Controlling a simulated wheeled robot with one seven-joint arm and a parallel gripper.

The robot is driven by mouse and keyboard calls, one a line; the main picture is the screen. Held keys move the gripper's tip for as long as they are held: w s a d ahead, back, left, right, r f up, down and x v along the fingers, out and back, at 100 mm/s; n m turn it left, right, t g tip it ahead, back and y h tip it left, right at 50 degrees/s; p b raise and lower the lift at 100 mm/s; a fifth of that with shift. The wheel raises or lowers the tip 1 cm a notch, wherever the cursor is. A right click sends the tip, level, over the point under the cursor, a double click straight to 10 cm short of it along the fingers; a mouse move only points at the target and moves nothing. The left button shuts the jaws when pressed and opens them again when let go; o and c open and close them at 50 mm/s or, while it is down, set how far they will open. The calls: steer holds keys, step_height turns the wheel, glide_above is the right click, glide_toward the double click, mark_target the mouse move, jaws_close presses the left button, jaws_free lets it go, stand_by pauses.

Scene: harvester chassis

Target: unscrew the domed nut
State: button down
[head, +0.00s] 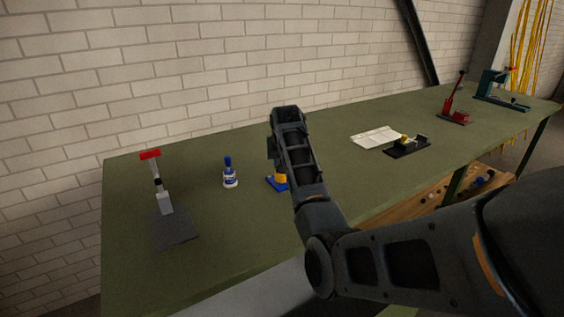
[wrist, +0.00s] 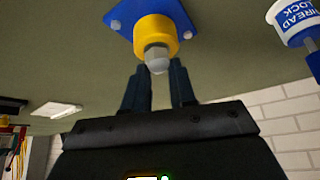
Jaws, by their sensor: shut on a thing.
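The domed nut (wrist: 157,66) is light grey metal. In the wrist view it sits at the end of a yellow cylinder (wrist: 155,35) on a blue base plate (wrist: 121,14). My gripper (wrist: 158,72) has its two dark fingertips on either side of the nut, shut on it. In the head view the blue plate (head: 274,182) and part of the yellow cylinder (head: 281,178) show beside my arm. The nut and my fingertips are hidden there behind my arm.
A thread-lock bottle (head: 230,174) stands left of the fixture. A red-handled clamp (head: 163,196) is farther left. White papers (head: 376,137) and a black fixture (head: 407,147) lie to the right. Red (head: 454,108) and teal (head: 497,86) tools stand at the far right of the green bench (head: 200,265).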

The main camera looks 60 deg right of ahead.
steer(key=shift+s+n+t+y, duration=0.1)
steer(key=shift+n+t+y, duration=0.2)
steer(key=shift+n, duration=0.6)
steer(key=shift+r, duration=0.1)
steer(key=shift+r, duration=3)
steer(key=shift+a, duration=0.15)
